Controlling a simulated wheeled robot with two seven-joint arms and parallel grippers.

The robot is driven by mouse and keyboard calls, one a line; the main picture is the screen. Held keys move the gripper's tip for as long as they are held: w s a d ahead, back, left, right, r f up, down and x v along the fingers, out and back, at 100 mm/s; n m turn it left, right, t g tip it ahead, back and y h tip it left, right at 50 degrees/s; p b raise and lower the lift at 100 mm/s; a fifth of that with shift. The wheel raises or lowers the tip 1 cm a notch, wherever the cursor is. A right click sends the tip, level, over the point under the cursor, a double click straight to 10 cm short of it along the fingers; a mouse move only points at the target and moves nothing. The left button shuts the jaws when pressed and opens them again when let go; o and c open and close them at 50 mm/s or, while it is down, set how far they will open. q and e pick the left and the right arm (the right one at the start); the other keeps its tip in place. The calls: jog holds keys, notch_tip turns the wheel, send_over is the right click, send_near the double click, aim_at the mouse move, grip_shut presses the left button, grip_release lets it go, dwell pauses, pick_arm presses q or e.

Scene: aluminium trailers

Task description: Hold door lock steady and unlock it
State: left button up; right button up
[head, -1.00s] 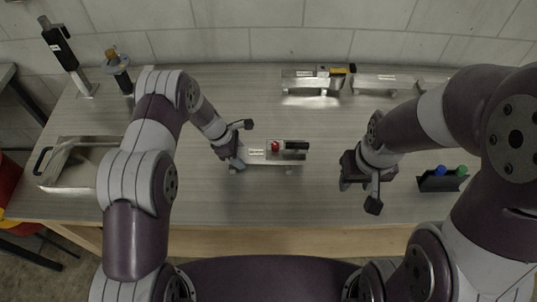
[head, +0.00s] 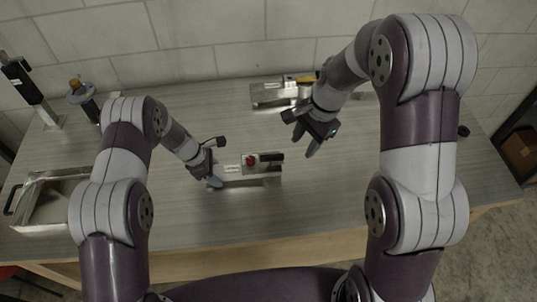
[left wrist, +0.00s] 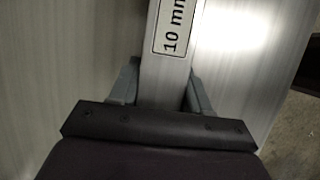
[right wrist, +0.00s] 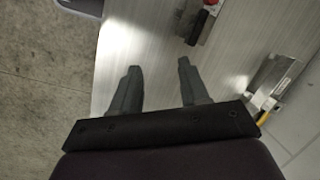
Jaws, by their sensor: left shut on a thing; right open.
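The door lock is a silver metal bar (head: 238,183) with a red knob (head: 250,161) and a black cylindrical part (head: 271,157) on top, in the middle of the table. My left gripper (head: 213,183) is shut on the left end of the bar. In the left wrist view the fingers (left wrist: 162,92) lie on both sides of the bar, by a "10 mm" label (left wrist: 172,28). My right gripper (head: 308,143) is open and empty, to the right of the lock and apart from it. In the right wrist view the black part (right wrist: 197,28) shows beyond the fingers (right wrist: 158,70).
Another metal fixture with a yellow and black part (head: 281,92) stands at the back, near my right forearm. A metal tray (head: 42,222) with a black handle lies at the left. Upright devices (head: 30,85) stand at the back left. The table between lock and front edge is clear.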

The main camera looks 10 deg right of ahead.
aim_at(272, 156)
jog(key=w+a+f+m+y, duration=0.2)
jog(key=w+f+m, duration=0.1)
jog(key=w+m, duration=0.35)
jog(key=x, duration=1.1)
jog(key=shift+a+f, duration=0.1)
jog(key=shift+c, duration=0.3)
jog(key=shift+w, duration=0.1)
grip_shut()
